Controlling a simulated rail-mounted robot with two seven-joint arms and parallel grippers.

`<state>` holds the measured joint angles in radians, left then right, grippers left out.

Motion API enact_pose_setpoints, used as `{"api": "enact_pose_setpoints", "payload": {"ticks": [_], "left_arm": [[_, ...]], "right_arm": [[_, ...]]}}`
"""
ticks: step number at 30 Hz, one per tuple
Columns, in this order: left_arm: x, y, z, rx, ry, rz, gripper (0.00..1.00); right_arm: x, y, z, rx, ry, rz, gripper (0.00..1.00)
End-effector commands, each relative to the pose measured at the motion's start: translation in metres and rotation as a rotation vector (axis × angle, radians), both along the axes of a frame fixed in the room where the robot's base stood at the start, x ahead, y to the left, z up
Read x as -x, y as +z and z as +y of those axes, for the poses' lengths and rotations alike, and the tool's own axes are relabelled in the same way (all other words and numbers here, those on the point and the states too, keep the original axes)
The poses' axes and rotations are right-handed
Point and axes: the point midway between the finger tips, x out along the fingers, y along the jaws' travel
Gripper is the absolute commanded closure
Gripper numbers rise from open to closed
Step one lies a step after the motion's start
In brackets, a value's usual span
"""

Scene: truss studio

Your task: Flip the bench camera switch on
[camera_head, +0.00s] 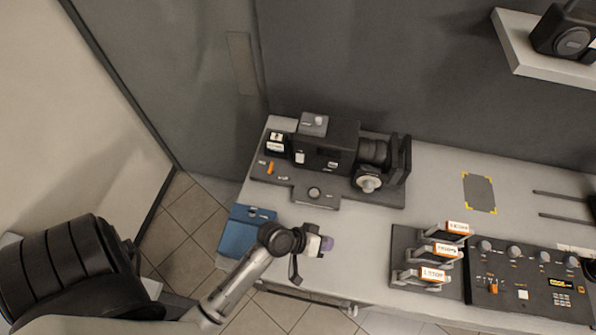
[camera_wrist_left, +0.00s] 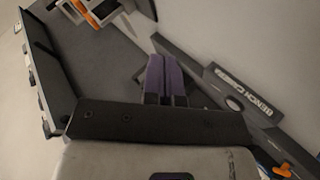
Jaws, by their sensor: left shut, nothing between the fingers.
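The bench camera (camera_head: 340,155) is a black box-bodied camera with a lens, on a dark base plate (camera_head: 385,194) at the back left of the table. A small orange lever (camera_head: 270,167) stands on the left part of that plate. My left gripper (camera_head: 326,243) is shut and empty, its purple fingertips in front of the plate and apart from the lever. In the left wrist view the purple fingertips (camera_wrist_left: 167,76) are together beside a dark strip lettered BENCH CAMERA (camera_wrist_left: 238,92). An orange part (camera_wrist_left: 268,163) shows past the strip's lower end. My right gripper is out of view.
A blue box (camera_head: 243,231) is at the table's left front, close to my left wrist. A rack of orange-labelled cards (camera_head: 403,238) and a control panel (camera_head: 480,288) with knobs stand to the right. Bare table lies between plate and rack.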

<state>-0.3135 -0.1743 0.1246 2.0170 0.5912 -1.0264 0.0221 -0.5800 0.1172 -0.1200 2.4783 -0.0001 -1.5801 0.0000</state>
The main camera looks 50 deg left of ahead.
Motion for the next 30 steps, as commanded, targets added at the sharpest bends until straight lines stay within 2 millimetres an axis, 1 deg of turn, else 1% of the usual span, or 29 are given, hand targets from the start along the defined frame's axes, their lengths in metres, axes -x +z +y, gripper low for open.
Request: {"api": "enact_pose_setpoints", "payload": {"ticks": [1, 5, 8, 11, 15, 17, 21, 25, 30], "left_arm": [[-0.009, -0.005, 0.001, 0.071, 0.068, -0.036, 1.00], [-0.026, -0.008, 0.016, 0.238, 0.272, -0.132, 1.00], [-0.034, -0.013, 0.036, 0.343, 0.444, -0.197, 1.00], [-0.038, -0.018, 0.061, 0.431, 0.625, -0.257, 1.00], [-0.035, -0.025, 0.094, 0.524, 0.871, -0.331, 1.00], [-0.032, -0.027, 0.108, 0.554, 0.968, -0.362, 1.00], [-0.023, -0.026, 0.136, 0.597, 1.162, -0.433, 1.00], [-0.014, -0.023, 0.154, 0.610, 1.290, -0.489, 1.00], [-0.005, -0.021, 0.168, 0.599, 1.379, -0.539, 1.00]], "right_arm": [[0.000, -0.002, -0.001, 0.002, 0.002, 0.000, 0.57], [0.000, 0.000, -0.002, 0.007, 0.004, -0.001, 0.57], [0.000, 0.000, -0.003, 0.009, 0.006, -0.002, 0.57], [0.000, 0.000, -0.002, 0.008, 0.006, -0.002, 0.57], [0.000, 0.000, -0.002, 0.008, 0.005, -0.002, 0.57], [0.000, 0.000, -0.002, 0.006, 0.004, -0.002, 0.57], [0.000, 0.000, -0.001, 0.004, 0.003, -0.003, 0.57], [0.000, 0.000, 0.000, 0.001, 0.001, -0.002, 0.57], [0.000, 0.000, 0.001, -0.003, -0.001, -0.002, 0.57]]}}
